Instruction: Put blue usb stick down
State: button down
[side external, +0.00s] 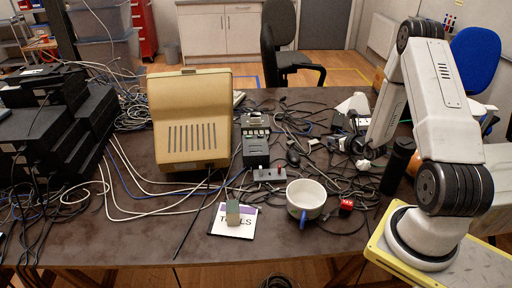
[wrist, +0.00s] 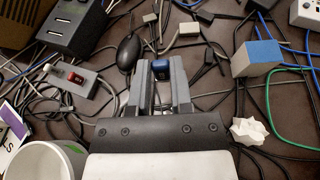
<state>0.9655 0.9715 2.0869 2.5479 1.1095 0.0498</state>
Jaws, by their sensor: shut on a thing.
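The blue usb stick (wrist: 160,67) shows in the wrist view between the tips of my gripper's two grey fingers. My gripper (wrist: 160,76) is shut on it. Only the stick's blue end and a dark part below it show clearly. Dark table and black cables lie around the fingertips. I cannot tell from these views how high the stick is above the table. In the side view I cannot make out the stick or the fingertips among the cables and dark parts below my arm.
A black mouse (wrist: 129,50), a red-switch box (wrist: 72,84), a blue-topped block (wrist: 257,58) and crumpled white paper (wrist: 248,131) surround my gripper. A black bottle (side external: 397,166) stands near my base. Cables cover much of the table.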

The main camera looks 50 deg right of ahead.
jog(key=w+d+f, duration=0.1)
jog(key=f, duration=0.1)
jog(key=w+d+f, duration=0.1)
jog(key=w+f, duration=0.1)
jog(key=w+d+f, duration=0.1)
jog(key=f, duration=0.1)
jog(key=shift+w+d, duration=0.3)
jog(key=shift+w, duration=0.05)
jog(key=shift+w+f, duration=0.1)
jog(key=shift+f, duration=0.05)
jog(key=shift+w+d+f, duration=0.15)
jog(key=shift+f, duration=1.55)
jog(key=shift+f, duration=0.1)
jog(key=c, duration=0.5)
grip_release()
jog(key=shift+c, duration=0.2)
